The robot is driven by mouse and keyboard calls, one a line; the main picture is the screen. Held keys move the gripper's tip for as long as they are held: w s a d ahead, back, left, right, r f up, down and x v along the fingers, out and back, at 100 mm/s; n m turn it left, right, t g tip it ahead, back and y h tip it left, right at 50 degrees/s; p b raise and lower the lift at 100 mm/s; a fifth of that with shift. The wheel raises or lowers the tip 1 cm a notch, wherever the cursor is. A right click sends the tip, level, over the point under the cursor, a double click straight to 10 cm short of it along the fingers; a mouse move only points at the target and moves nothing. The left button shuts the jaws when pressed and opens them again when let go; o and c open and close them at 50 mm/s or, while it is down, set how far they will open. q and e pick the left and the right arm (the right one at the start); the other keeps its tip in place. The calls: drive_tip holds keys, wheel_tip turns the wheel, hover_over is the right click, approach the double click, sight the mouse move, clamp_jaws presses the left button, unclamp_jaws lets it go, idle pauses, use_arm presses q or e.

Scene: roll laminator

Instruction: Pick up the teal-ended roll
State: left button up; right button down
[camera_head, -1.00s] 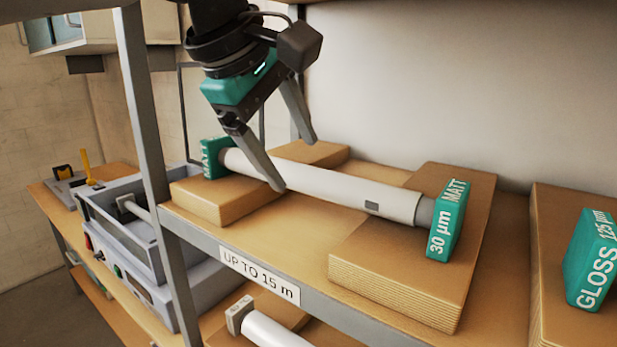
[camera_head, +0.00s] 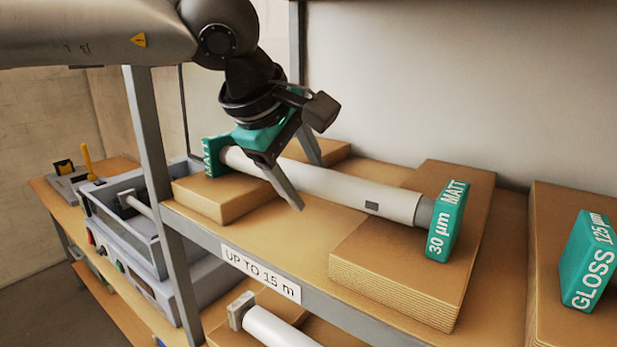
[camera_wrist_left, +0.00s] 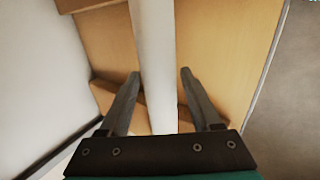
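The teal-ended roll (camera_head: 345,188) is a white-grey tube with teal end blocks, one marked "30 µm MATT" (camera_head: 445,222) and one marked "MATT" (camera_head: 212,170). It lies across two wooden supports on the shelf. My left gripper (camera_head: 309,187) is open, pointing down, with one finger on each side of the tube. In the left wrist view the roll's tube (camera_wrist_left: 155,60) runs between the two open fingers (camera_wrist_left: 160,75), with gaps on both sides. My right gripper is not in view.
The stacked wooden supports (camera_head: 400,285) stand on the shelf, with a shelf post (camera_head: 150,170) at left and a wall behind. Another roll with a teal "GLOSS 125 µm" end (camera_head: 590,262) lies at right. A lower shelf holds a white roll (camera_head: 275,330). A grey machine (camera_head: 130,240) stands left.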

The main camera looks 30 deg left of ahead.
use_arm(q)
clamp_jaws()
drive_tip(key=shift+r, duration=0.2)
idle(0.5)
